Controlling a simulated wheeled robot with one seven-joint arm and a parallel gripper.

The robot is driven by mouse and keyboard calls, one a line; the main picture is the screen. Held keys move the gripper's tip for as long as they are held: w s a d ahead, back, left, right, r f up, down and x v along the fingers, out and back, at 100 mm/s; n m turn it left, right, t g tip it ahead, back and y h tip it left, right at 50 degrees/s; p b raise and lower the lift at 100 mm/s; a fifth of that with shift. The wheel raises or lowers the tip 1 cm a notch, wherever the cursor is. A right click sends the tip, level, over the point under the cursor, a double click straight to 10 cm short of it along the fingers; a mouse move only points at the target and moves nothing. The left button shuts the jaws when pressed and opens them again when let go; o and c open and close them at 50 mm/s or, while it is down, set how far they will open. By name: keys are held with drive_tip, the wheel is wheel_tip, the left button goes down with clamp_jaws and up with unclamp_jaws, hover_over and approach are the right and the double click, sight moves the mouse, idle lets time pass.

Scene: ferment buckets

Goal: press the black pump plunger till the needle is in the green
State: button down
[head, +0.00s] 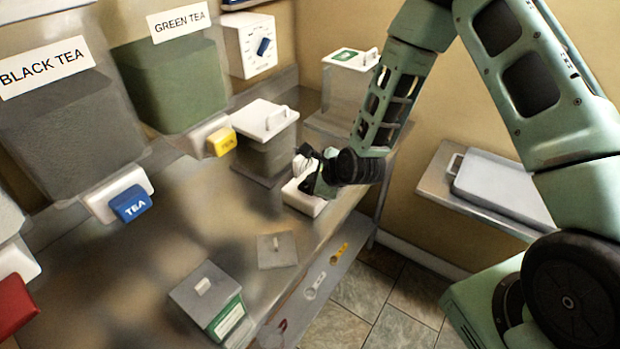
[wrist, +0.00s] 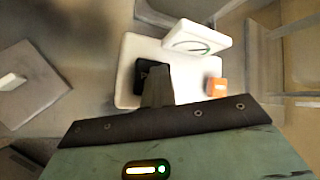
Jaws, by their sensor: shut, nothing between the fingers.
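The pump is a white block (wrist: 128,50) in the middle of the wrist view; its white base (head: 303,199) also shows in the head view, on the counter's right end. The black plunger (wrist: 143,68) stands on its left part, partly hidden by my fingers. A tilted white gauge box (wrist: 196,36) with a green arc sits at its back; I cannot make out the needle. An orange button (wrist: 214,87) is at the right. My gripper (wrist: 156,82) is shut and empty, its tips over or against the plunger; I cannot tell whether they touch. In the head view my gripper (head: 308,180) is just above the pump.
A lidded grey canister (head: 265,157) stands close behind the pump. A flat grey plate (head: 277,250) and a green-sided box (head: 207,299) lie nearer on the counter. Tea dispensers with a blue tap (head: 131,203) and a yellow tap (head: 221,142) line the left.

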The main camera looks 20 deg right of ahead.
drive_tip(key=shift+f, duration=0.25)
drive_tip(key=shift+r, duration=0.1)
drive_tip(key=shift+r+p, duration=1.25)
drive_tip(key=shift+r, duration=0.7)
wheel_tip(320, 180, up, 5)
drive_tip(key=p, duration=0.3)
idle(0.5)
